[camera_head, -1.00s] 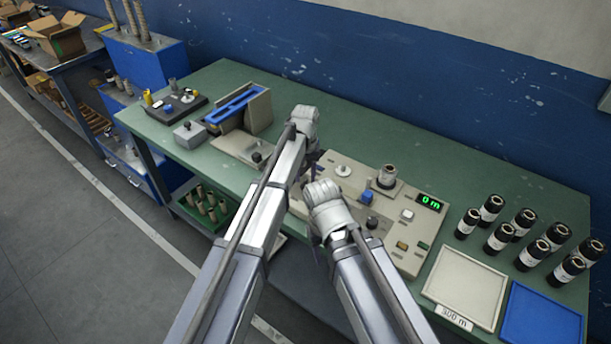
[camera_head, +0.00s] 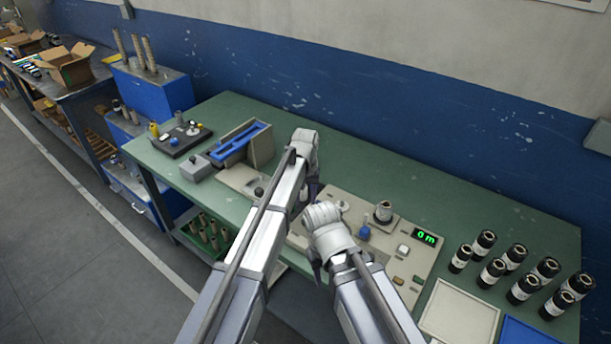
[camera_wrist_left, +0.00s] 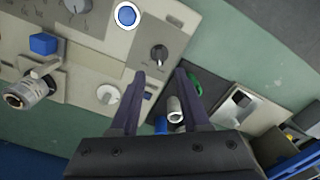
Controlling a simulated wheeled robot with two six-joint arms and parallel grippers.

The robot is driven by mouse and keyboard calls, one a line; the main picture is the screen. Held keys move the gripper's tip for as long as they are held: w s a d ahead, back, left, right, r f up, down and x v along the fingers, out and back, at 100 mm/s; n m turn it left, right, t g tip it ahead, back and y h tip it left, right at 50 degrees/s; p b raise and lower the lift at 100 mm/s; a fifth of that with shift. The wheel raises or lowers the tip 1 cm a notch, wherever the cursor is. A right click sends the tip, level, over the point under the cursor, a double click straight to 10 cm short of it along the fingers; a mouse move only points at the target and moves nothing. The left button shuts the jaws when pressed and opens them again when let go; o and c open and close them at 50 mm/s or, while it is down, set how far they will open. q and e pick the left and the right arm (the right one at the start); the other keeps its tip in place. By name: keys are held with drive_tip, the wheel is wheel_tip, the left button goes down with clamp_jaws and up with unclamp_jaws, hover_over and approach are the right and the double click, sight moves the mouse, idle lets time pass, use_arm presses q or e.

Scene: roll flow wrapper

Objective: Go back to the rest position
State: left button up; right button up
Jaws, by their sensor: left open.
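My left gripper (camera_wrist_left: 160,75) is open in the left wrist view, its two dark fingers apart. No object is gripped between them; a small pale cylinder (camera_wrist_left: 175,108) shows beyond and below the gap. In the head view my left gripper (camera_head: 312,189) hangs over the bench beside the grey control panel (camera_head: 385,262), mostly hidden by its own wrist. My right gripper (camera_head: 316,262) is low beside its white wrist, and its fingers cannot be made out. The panel's green display (camera_head: 426,238) reads 0 m.
The green bench (camera_head: 480,215) carries a blue-topped holder (camera_head: 240,143) and a black tray (camera_head: 181,140) at left. Several black rolls (camera_head: 520,290) and a white tray (camera_head: 460,318) are at right. The bench behind the panel is clear.

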use_arm(q)
drive_tip(key=s+a+m, duration=0.1)
drive_tip(key=s+a, duration=0.2)
drive_tip(key=s, duration=1)
drive_tip(key=s+a+m+y, duration=0.1)
drive_tip(key=s+a, duration=0.2)
drive_tip(key=s, duration=1.1)
drive_tip(key=shift+s+a+m, duration=0.15)
drive_tip(key=shift+a+m, duration=0.15)
drive_tip(key=shift+m, duration=0.1)
drive_tip(key=shift+r, duration=0.15)
